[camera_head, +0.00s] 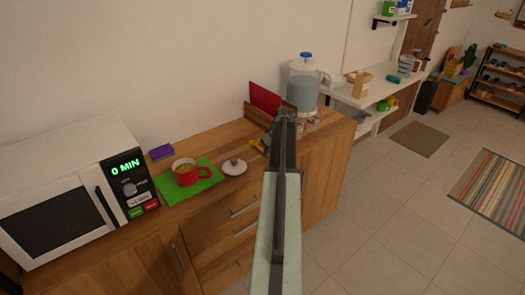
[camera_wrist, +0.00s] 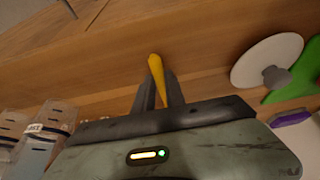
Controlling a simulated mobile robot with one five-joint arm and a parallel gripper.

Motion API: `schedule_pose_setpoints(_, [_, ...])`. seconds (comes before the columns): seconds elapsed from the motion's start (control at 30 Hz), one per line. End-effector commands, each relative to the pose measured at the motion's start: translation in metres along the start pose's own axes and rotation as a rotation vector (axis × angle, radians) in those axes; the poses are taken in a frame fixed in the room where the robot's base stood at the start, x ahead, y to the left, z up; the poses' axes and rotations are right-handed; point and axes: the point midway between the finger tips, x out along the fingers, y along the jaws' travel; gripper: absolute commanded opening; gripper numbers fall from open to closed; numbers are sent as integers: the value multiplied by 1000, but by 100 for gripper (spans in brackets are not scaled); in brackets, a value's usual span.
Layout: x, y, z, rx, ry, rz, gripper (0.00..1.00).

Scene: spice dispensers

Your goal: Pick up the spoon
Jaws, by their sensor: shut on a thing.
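A slim yellow spoon (camera_wrist: 156,66) shows in the wrist view between the two dark fingers of my gripper (camera_wrist: 160,88). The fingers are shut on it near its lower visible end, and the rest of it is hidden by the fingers. In the head view my gripper (camera_head: 267,143) is over the wooden counter, right of the white lid, with a bit of yellow showing at its left. My arm hides part of this spot. I cannot tell whether the spoon touches the counter.
A white lid (camera_head: 234,167) lies left of my gripper. A microwave (camera_head: 60,195) is at left. A water dispenser (camera_head: 303,85) and red board (camera_head: 264,97) stand behind.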

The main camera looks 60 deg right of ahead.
Motion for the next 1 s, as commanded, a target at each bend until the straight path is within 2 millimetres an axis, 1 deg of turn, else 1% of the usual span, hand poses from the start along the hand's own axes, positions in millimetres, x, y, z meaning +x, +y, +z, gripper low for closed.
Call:
schedule_pose_setpoints(0.13, [-2,0,-1,0,0,0,0])
schedule_pose_setpoints(0.23, [-9,0,-4,1,0,0,0])
schedule_pose_setpoints(0.37, [-23,1,-9,1,0,0,0])
schedule_pose_setpoints(0.5, [-42,1,-17,1,0,0,0])
schedule_pose_setpoints(0.57, [-42,-3,2,3,0,1,0])
schedule_pose_setpoints(0.77, [-66,-11,48,5,1,2,0])
schedule_pose_setpoints(0.9, [-85,-17,83,5,1,2,0])
schedule_pose_setpoints(1.0, [-95,-20,104,5,0,1,0])
